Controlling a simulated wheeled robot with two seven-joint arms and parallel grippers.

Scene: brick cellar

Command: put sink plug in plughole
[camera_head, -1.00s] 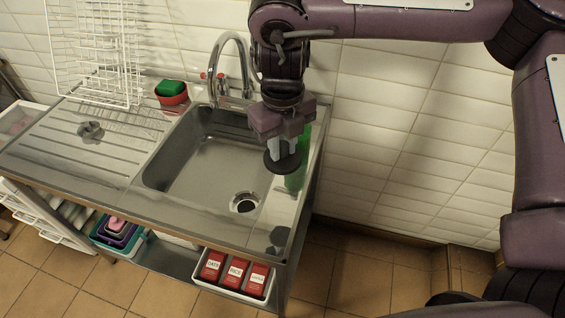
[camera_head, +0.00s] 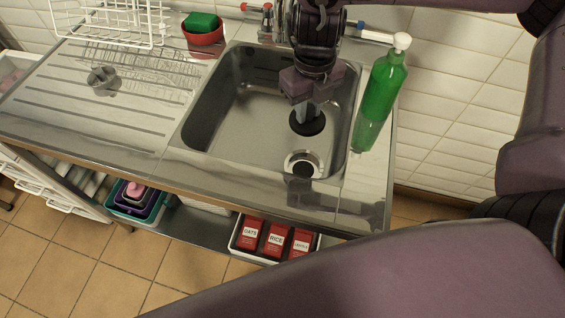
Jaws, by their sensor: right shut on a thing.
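The sink plug (camera_head: 307,124) is a dark round disc held under my right gripper (camera_head: 304,108). The gripper is shut on the plug from above and holds it inside the outline of the sink basin (camera_head: 235,128). The plughole (camera_head: 303,162) is a pale metal ring with a dark centre in the basin's floor near the front right. In the picture the plug is just above the plughole and apart from it. The exact height of the plug over the basin floor is hard to tell. My left gripper is not in view.
A green bottle (camera_head: 384,88) stands right of the basin, close to my right gripper. The tap is mostly hidden behind my arm. A red bowl with a green sponge (camera_head: 202,22) and a white dish rack (camera_head: 100,22) stand at the back left. Red tins (camera_head: 275,240) sit on the shelf below.

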